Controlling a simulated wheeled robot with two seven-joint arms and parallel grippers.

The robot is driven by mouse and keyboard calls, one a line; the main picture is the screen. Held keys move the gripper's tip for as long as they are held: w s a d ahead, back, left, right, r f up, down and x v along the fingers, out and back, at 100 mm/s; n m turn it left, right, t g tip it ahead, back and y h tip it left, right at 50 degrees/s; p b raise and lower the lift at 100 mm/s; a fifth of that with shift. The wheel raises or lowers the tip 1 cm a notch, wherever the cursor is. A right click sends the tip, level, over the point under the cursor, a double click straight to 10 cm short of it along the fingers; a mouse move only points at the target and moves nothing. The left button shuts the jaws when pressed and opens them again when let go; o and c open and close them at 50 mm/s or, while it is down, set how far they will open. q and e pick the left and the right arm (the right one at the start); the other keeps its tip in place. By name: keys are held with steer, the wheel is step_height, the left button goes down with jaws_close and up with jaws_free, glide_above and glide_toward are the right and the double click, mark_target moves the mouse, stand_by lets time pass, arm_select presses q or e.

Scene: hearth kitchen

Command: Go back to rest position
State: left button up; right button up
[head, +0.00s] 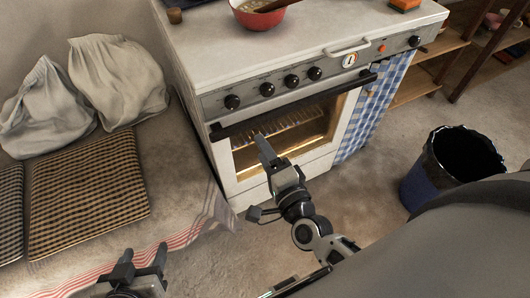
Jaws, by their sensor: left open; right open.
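My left gripper (143,256) is at the bottom left of the head view, over the striped cloth edge of the bench. Its two fingers stand apart with nothing between them. My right gripper (268,150) is in the middle of the view, in front of the lit oven door, its fingers pointing toward the stove. It is open and I see nothing held in it. I cannot tell how far it is from the oven door (240,158).
The white stove (330,28) carries a red bowl (262,16). A checked towel (375,105) hangs at its right. A dark bin (420,183) stands on the floor at right. The bench at left holds checked cushions (88,190) and white sacks (118,78).

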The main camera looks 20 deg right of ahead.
stand_by(0.3)
steer(key=s+a+f+n+g+y, duration=0.1)
steer(key=s+f+n+g, duration=0.1)
steer(key=n, duration=0.7)
steer(key=s+a+f+n+g+y, duration=0.1)
steer(key=s+f+n+g, duration=0.2)
steer(key=n, duration=0.7)
steer(key=s+g, duration=0.2)
steer(key=s, duration=0.2)
steer(key=shift+y, duration=0.3)
